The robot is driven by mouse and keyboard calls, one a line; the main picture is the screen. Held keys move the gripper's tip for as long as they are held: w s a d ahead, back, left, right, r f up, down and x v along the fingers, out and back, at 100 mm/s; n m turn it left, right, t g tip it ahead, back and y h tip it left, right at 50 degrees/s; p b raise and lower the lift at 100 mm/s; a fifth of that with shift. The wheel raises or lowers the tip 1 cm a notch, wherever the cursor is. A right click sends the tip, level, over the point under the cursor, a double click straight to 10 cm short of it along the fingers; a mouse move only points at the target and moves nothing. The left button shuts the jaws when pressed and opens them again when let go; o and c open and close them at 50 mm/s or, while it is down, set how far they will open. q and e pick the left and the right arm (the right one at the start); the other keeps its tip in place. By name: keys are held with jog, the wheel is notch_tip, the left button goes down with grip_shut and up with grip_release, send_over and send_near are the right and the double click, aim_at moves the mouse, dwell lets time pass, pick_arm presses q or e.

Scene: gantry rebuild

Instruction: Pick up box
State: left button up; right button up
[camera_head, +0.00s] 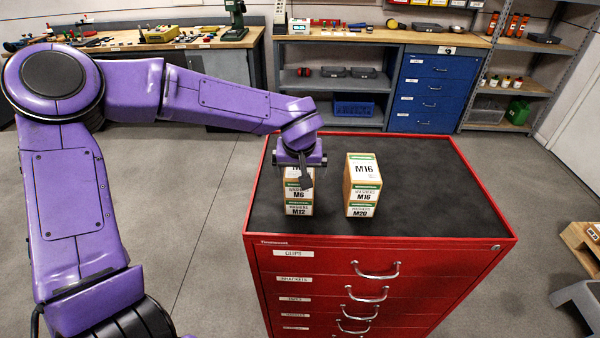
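Two short stacks of small boxes stand upright on a red tool cabinet (375,245) with a dark top. In the left stack, a box labelled M6 (298,195) sits on one labelled M12 (299,210). In the right stack, a box labelled M16 (364,182) sits on one labelled M20 (363,211). My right gripper is not in view.
The cabinet top is clear to the right of the stacks. Behind stand a workbench (130,42) with tools, a blue drawer unit (433,90) and a shelf rack (520,88). Grey floor lies open around the cabinet.

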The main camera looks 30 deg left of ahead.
pick_arm(q)
jog(key=shift+w+f, duration=0.1)
dwell(0.3)
jog(key=shift+f+p, duration=0.15)
jog(key=shift+p, duration=0.35)
dwell(0.3)
jog(key=c, duration=1.3)
